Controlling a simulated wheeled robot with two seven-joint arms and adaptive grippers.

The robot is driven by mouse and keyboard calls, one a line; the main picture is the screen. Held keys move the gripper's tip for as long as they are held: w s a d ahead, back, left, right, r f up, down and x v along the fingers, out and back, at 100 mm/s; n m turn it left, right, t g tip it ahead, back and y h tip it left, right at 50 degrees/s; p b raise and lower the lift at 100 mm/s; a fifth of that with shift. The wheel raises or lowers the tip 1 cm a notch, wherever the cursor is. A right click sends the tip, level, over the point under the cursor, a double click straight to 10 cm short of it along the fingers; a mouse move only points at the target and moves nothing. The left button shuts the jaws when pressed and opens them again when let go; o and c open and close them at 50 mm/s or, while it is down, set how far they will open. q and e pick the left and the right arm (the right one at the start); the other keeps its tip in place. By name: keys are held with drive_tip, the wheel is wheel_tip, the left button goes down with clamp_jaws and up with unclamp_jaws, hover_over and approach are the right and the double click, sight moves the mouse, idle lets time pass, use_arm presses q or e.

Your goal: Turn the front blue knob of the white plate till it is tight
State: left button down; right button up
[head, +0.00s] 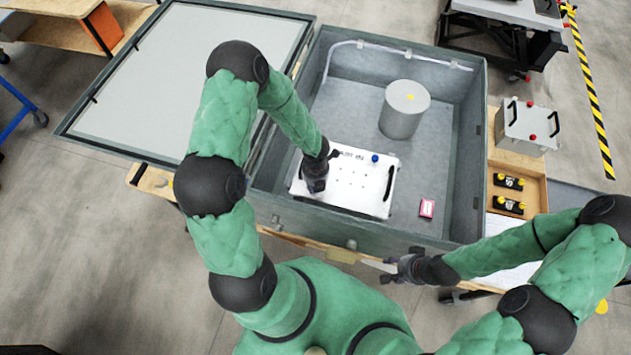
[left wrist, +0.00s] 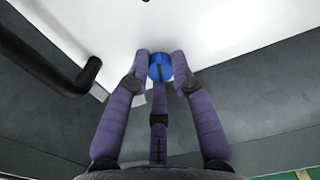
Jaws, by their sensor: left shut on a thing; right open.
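The white plate (head: 350,194) lies on the floor of the grey box, with a black handle at its right side. In the left wrist view the plate (left wrist: 230,25) fills the top. The front blue knob (left wrist: 160,66) shows there between the fingers of my left gripper (left wrist: 160,72), which is shut on it. In the head view my left gripper (head: 316,184) is over the plate's left front part and hides that knob. A second blue knob (head: 375,158) shows at the plate's back edge. My right gripper (head: 392,268) is open and empty outside the box's front wall.
A grey cylinder (head: 403,112) stands in the box behind the plate. A small pink box (head: 427,208) lies on the floor right of it. The grey box's walls (head: 465,165) surround them.

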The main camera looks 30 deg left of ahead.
use_arm(q)
drive_tip(key=m+p, duration=0.2)
drive_tip(key=m, duration=0.1)
drive_tip(key=m+p, duration=0.1)
drive_tip(key=shift+w+r+m, duration=0.2)
drive_tip(key=shift+r+m, duration=0.1)
drive_tip(key=m+p, duration=0.2)
drive_tip(key=m, duration=0.1)
drive_tip(key=shift+m, duration=0.3)
drive_tip(key=shift+a+m+p, duration=0.1)
drive_tip(key=shift+m+p, duration=0.65)
drive_tip(key=shift+m, duration=0.45)
drive_tip(key=shift+f+m+p, duration=0.1)
drive_tip(key=shift+m+p, duration=0.25)
drive_tip(key=shift+m, duration=1.15)
drive_tip(key=c, duration=1.1)
unclamp_jaws()
drive_tip(key=shift+o, duration=0.2)
drive_tip(key=shift+s+f, duration=0.1)
